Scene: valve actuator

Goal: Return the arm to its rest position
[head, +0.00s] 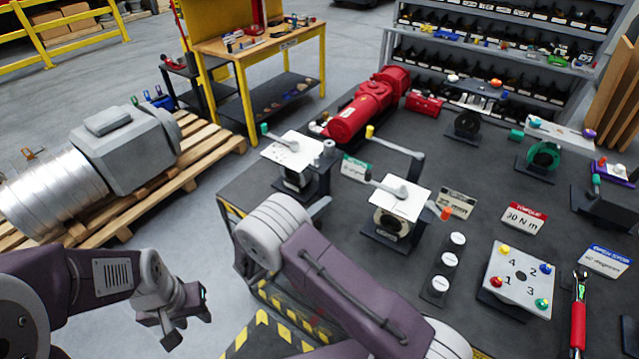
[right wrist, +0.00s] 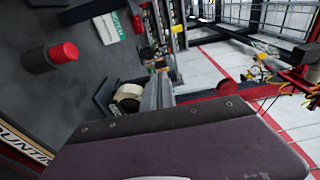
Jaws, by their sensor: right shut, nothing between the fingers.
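My left gripper (head: 190,325) is at the lower left of the head view, hanging over the floor to the left of the bench, clear of anything. Its fingers are small and dark, and I cannot tell their gap. My right arm (head: 345,285) comes in from the bottom and folds back at a grey joint (head: 270,225) over the bench's near left corner. In the right wrist view a purple link of mine (right wrist: 180,150) fills the bottom, and no fingers show.
The dark bench (head: 335,225) holds two white-topped valve units (head: 295,150) (head: 400,195), a red actuator (head: 365,105), a numbered plate (head: 518,280) and a red-handled wrench (head: 578,315). A grey actuator (head: 125,150) lies on a pallet at left. Open floor lies between.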

